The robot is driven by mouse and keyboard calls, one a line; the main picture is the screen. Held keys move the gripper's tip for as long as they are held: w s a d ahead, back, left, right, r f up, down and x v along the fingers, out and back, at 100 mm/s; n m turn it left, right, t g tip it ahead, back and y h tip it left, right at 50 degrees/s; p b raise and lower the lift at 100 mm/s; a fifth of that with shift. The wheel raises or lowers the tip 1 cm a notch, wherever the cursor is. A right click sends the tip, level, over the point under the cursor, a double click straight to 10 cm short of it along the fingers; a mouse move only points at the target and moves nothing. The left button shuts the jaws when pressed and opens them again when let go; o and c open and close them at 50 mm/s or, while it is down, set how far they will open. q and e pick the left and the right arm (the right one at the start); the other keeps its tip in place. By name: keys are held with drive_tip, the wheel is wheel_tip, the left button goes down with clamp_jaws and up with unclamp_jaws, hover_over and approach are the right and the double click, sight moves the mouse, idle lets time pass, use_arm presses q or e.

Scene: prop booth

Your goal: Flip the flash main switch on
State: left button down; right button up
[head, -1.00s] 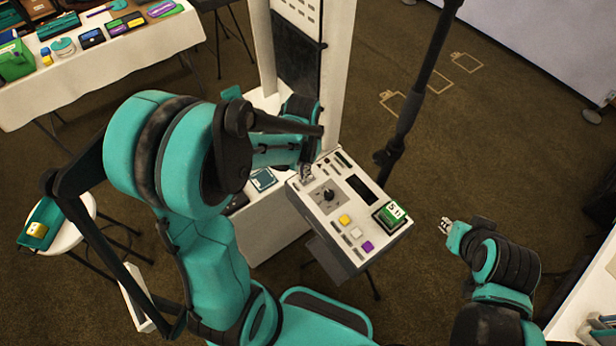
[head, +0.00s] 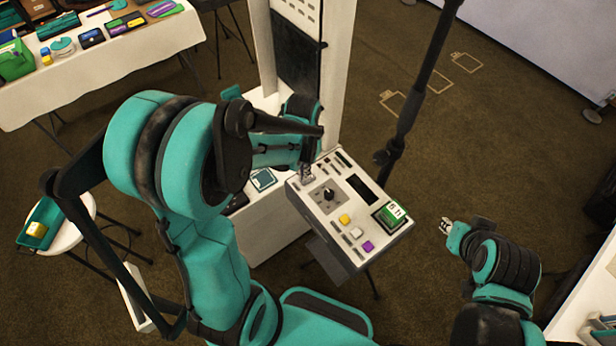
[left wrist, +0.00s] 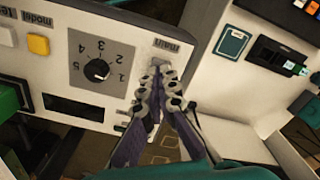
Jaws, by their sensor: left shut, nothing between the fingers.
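The flash control panel (head: 352,249) is a pale box with a dial, buttons and slots, and it shows at the upper left of the left wrist view (left wrist: 97,18). Its "main" label (left wrist: 172,45) is at the panel's edge, beside the numbered dial (left wrist: 97,70). The main switch below the label is largely hidden by my fingertips, so its position cannot be told. My left gripper (head: 307,173) is shut and empty, with its fingertips (left wrist: 159,78) at the switch; contact is unclear. My right gripper (head: 446,227) hangs away to the right of the panel, too small to judge.
A yellow button (head: 345,219), a purple button (head: 368,246) and a green-and-white block (head: 392,214) are on the panel. A dark pole (head: 408,105) stands behind it. A white column (head: 334,85) rises behind my left gripper. Open floor lies to the right.

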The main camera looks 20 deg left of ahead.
sight(302, 198)
use_arm(q)
drive_tip(key=shift+f+b, duration=0.8)
drive_tip(key=shift+f, duration=0.15)
drive_tip(key=shift+r, duration=0.15)
drive_tip(key=shift+r+p, duration=2.7)
drive_tip(key=shift+r, duration=0.75)
drive_tip(key=shift+f+b, duration=0.1)
drive_tip(key=shift+b, duration=0.2)
drive_tip(key=s+t+b, duration=0.1)
drive_tip(key=b, duration=0.1)
drive_tip(key=s+d+t+b, duration=0.1)
drive_tip(key=b, duration=0.2)
drive_tip(key=s+f+t+b, duration=0.1)
drive_tip(key=b, duration=0.1)
drive_tip(key=shift+d+b, duration=0.25)
drive_tip(key=shift+b, duration=0.05)
drive_tip(key=shift+s+d+f+t+b, duration=0.25)
drive_tip(key=shift+s+f+t+b, duration=0.4)
drive_tip(key=shift+b, duration=0.7)
drive_tip(key=shift+s+d+f+t+b, duration=0.4)
drive_tip(key=shift+s+t+b, duration=0.5)
drive_tip(key=shift+b, duration=0.45)
drive_tip(key=shift+s+d+f+t+b, duration=0.15)
drive_tip(key=shift+s+f+t+b, duration=0.6)
drive_tip(key=shift+b, duration=0.6)
